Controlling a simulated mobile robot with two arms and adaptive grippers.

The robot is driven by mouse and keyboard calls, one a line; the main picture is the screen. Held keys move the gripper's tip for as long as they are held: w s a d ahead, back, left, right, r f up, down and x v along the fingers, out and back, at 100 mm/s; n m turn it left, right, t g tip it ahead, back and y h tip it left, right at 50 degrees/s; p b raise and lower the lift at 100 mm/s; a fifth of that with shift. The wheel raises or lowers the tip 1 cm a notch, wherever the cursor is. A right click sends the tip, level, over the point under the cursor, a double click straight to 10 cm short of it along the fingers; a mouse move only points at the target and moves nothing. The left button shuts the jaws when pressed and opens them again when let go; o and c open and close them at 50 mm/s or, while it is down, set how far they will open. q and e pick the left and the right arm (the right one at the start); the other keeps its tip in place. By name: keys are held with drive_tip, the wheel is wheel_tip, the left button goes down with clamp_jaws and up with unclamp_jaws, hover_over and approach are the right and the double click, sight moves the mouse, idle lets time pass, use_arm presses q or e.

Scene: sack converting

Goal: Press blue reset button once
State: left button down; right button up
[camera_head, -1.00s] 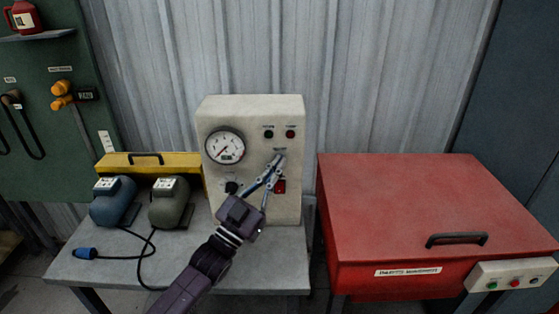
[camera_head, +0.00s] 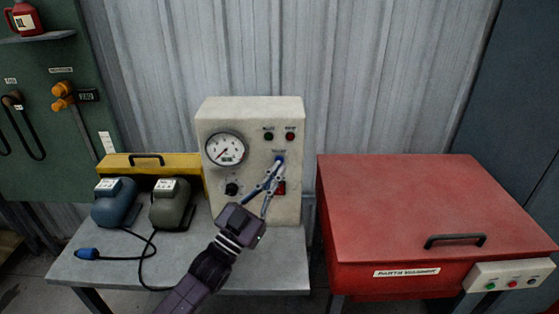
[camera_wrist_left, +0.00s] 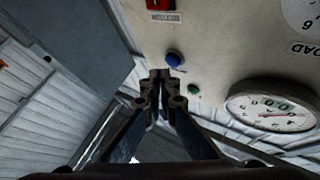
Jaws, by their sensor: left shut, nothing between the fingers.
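The blue button (camera_head: 279,158) is on the front of the cream control box (camera_head: 250,115), under a small label and below the two small lamps. It also shows in the left wrist view (camera_wrist_left: 174,60), round and domed. My left gripper (camera_head: 275,167) is shut and empty, its fingertips just below the button in the head view. In the left wrist view the fingertips (camera_wrist_left: 164,76) appear close to the button, with a small gap in the picture. I cannot tell whether the button is pressed in. My right gripper is not in view.
The box also carries a round gauge (camera_head: 225,148), a black knob (camera_head: 232,189) and a red switch (camera_head: 281,187) partly behind my fingers. Two motor-like units (camera_head: 170,204) stand on the grey bench (camera_head: 245,275) at left. A red parts washer (camera_head: 420,205) stands at right.

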use_arm(q)
drive_tip(key=s+p, duration=0.2)
drive_tip(key=s, duration=0.3)
drive_tip(key=shift+p, duration=0.4)
idle(0.4)
